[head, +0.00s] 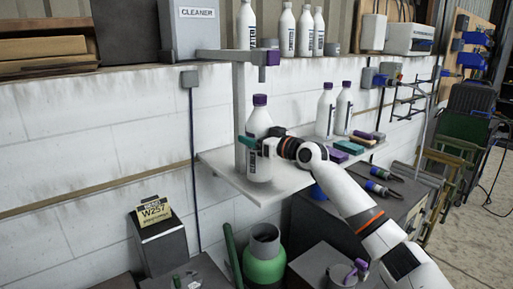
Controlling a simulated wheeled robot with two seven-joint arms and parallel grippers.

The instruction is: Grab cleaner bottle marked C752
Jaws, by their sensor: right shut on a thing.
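A white cleaner bottle (259,118) with a purple cap stands upright at the left part of the light grey shelf (222,170). My right gripper (260,144) reaches in from the right and is shut on this bottle around its middle. The gripper covers part of the bottle's label, and its code is too small to read. Two similar white bottles (325,110) stand farther back on the shelf. Several more white bottles (287,30) stand on the upper ledge beside a grey box (195,30) marked CLEANER. My left gripper is not in view.
A grey post with an arm (238,100) rises close behind the held bottle. Coloured blocks (348,147) lie right of the gripper. A sign reading W257 (154,211) stands on a dark box at lower left. A green cylinder (264,262) stands below the shelf.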

